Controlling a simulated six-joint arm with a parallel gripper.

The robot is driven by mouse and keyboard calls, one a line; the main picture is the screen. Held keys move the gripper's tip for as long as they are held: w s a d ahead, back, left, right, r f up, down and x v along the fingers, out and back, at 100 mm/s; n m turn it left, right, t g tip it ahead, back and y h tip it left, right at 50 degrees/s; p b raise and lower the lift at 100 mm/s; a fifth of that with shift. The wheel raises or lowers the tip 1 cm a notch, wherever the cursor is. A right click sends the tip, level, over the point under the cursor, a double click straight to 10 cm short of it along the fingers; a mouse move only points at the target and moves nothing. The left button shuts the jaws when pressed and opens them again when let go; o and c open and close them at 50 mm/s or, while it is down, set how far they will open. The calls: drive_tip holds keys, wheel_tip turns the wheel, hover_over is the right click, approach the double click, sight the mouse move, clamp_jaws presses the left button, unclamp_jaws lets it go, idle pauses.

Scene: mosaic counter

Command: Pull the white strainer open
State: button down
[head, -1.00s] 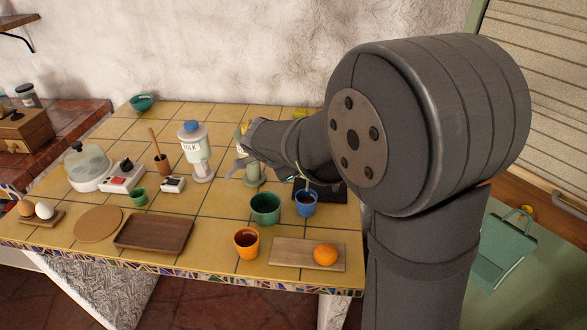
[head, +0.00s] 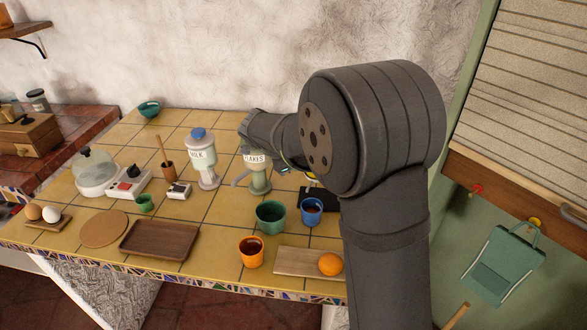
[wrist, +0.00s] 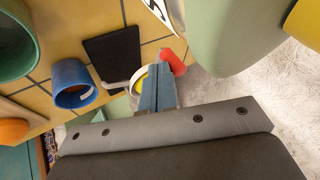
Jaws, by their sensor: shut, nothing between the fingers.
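My gripper (wrist: 159,72) points over the counter in the wrist view, its two blue-grey fingers together with nothing between them. A white curved rim (wrist: 139,76) shows just left of the fingertips, partly hidden by them. It may be part of the white strainer, but I cannot tell. A red piece (wrist: 174,62) shows beside the fingertips on the right; I cannot tell whether they touch it. In the head view my arm hides most of this spot, and no strainer can be made out clearly.
The FLAKES dispenser (head: 259,174) stands close beside my gripper, with the MILK dispenser (head: 202,163) to its left. A black board (wrist: 113,57), a blue cup (head: 311,211) and a green pot (head: 270,216) stand nearby. An orange (head: 330,264) lies on a wooden board (head: 293,262) in front.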

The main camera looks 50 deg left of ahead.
drive_tip(key=shift+w+a, duration=0.25)
drive_tip(key=shift+w, duration=0.15)
drive_tip(key=shift+s, duration=0.1)
